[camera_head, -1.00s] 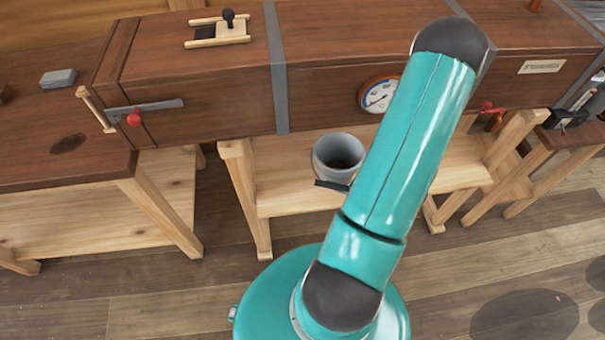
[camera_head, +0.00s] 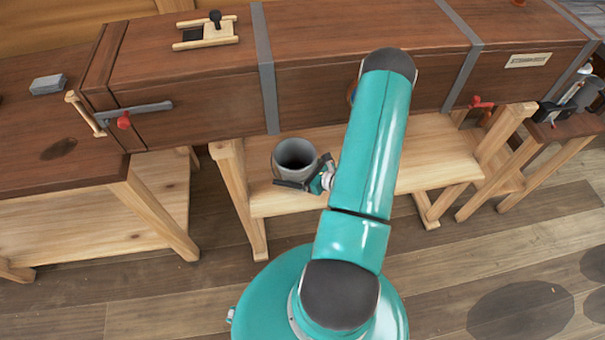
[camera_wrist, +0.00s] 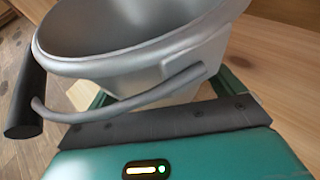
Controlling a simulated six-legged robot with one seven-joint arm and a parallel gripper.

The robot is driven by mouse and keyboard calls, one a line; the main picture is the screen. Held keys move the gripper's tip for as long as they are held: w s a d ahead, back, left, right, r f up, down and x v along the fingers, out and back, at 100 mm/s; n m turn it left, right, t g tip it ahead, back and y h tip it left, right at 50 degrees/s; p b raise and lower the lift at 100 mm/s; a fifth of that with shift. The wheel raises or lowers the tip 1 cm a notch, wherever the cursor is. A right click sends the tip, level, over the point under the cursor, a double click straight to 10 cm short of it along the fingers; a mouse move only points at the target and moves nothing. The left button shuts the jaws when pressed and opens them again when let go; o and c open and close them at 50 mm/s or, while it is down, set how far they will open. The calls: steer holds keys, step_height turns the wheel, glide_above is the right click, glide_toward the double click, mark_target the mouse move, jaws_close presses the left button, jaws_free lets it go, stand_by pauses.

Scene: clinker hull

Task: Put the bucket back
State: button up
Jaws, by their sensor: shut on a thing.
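The grey metal bucket (camera_head: 281,163) is upright with its dark open mouth facing up. It is over the left part of the pale wooden shelf below the long chest; I cannot tell whether it touches the shelf. My gripper (camera_head: 306,176) is at its front right side, shut on the bucket. In the wrist view the bucket (camera_wrist: 150,68) fills the top, close against my gripper (camera_wrist: 160,95). Its curved handle hangs down on the near side, with a dark grip at the left. The exact contact of the fingers is hidden behind the bucket wall.
The pale shelf (camera_head: 430,150) is clear to the right, partly behind my arm. The brown chest (camera_head: 350,40) overhangs it. A wooden leg (camera_head: 238,195) stands left of the bucket. A workbench (camera_head: 60,150) is at the left, a small bench (camera_head: 560,135) at the right.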

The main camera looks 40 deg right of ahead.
steer(key=shift+f, duration=0.65)
steer(key=shift+f, duration=0.15)
steer(key=o, duration=1)
steer(key=shift+c, duration=0.2)
steer(key=shift+s+r, duration=0.2)
steer(key=shift+r, duration=0.05)
steer(key=v, duration=1.1)
steer(key=shift+s, duration=0.25)
